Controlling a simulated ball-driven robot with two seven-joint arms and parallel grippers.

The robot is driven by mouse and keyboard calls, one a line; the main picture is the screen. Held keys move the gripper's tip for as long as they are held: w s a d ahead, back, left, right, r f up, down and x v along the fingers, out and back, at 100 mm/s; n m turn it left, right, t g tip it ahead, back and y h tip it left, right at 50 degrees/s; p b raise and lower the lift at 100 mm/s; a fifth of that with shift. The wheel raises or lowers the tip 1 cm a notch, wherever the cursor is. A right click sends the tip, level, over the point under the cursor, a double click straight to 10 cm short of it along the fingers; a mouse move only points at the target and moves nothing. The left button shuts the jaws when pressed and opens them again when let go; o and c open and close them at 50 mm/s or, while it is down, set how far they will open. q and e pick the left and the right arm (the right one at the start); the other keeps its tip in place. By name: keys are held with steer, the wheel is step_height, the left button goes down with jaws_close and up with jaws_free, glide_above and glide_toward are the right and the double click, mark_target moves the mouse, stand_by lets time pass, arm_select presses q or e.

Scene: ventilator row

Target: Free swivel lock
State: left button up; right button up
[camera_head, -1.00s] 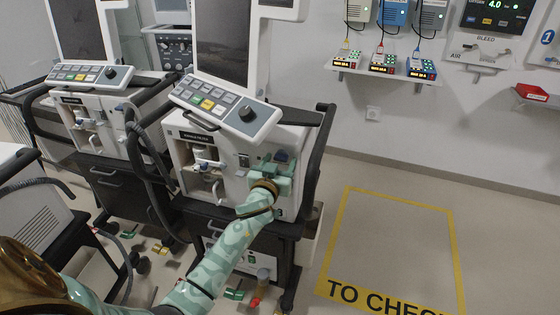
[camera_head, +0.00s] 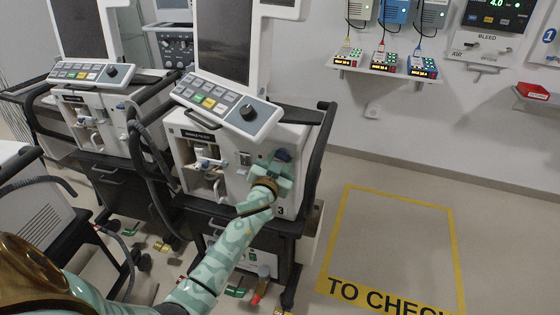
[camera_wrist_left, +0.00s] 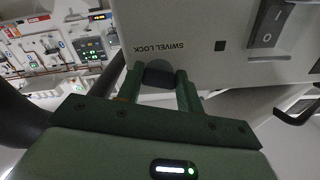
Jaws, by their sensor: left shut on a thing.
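The swivel lock is a dark knob (camera_wrist_left: 158,77) in the left wrist view, beside the printed words SWIVEL LOCK on the pale ventilator panel (camera_wrist_left: 205,28). My left gripper (camera_wrist_left: 156,84) has one green finger on each side of the knob and is shut on it. In the head view my left gripper (camera_head: 277,172) is at the right front of the near ventilator (camera_head: 213,130), and its fingers cover much of that corner. My right gripper is not in view.
A rocker switch (camera_wrist_left: 268,25) is on the same panel. A second ventilator (camera_head: 90,110) stands to the left, with a dark hose between the two. A yellow floor outline (camera_head: 345,235) marked TO CHECK encloses clear floor on the right. A wall shelf (camera_head: 385,72) holds small devices.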

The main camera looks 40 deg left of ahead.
arm_select(q)
steer(key=shift+s+a+r+m+p, duration=0.1)
steer(key=shift+m+p, duration=0.2)
steer(key=shift+m, duration=3.2)
steer(key=shift+a+r+m+p, duration=0.1)
steer(key=shift+m+p, duration=0.15)
steer(key=shift+m, duration=3.55)
steer(key=o, duration=1)
steer(key=shift+d, duration=0.1)
